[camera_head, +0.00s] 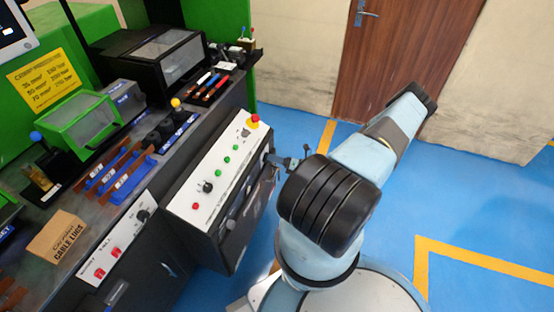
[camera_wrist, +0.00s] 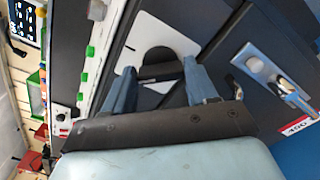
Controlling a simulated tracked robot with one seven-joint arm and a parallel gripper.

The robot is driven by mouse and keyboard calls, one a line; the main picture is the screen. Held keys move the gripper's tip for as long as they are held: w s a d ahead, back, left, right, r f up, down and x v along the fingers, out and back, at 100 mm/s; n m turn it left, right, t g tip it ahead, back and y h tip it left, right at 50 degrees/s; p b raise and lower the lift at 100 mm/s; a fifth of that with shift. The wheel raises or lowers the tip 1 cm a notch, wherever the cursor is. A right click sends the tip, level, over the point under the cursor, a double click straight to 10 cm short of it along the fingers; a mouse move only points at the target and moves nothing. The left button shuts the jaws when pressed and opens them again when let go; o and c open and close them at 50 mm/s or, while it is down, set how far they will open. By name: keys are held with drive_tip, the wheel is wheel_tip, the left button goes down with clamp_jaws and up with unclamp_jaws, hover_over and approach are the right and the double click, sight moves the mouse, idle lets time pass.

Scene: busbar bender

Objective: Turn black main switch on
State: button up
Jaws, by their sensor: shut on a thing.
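The black main switch (camera_wrist: 158,60) shows in the wrist view as a dark round knob on a white plate (camera_wrist: 182,42). My gripper (camera_wrist: 159,70) has one blue-grey finger on each side of it and is shut on it. The fingers partly cover the knob's edges, so its exact setting is hard to read. In the head view my gripper (camera_head: 286,161) reaches to the side of the control box (camera_head: 236,232), near its upper right edge. The switch itself is hidden there by the gripper and arm.
The box's sloped white panel (camera_head: 215,180) carries green buttons, a black knob and a red emergency stop (camera_head: 252,122) on yellow. A latch with a padlock-like part (camera_wrist: 278,80) sits right of the switch in the wrist view. Blue floor (camera_head: 470,205) is clear at right.

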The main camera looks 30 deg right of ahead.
drive_tip(key=m, duration=0.5)
drive_tip(key=shift+w+d+f, duration=0.1)
drive_tip(key=shift+w+d, duration=0.05)
drive_tip(key=shift+d, duration=0.1)
drive_tip(key=shift+f+m, duration=0.1)
drive_tip(key=shift+m, duration=1.3)
drive_tip(key=shift+f, duration=0.1)
drive_tip(key=o, duration=0.8)
drive_tip(key=shift+o, duration=1.3)
drive_tip(key=shift+a, duration=0.1)
drive_tip(key=v, duration=1.3)
drive_tip(key=shift+s+d, duration=0.2)
drive_tip(key=shift+s, duration=0.15)
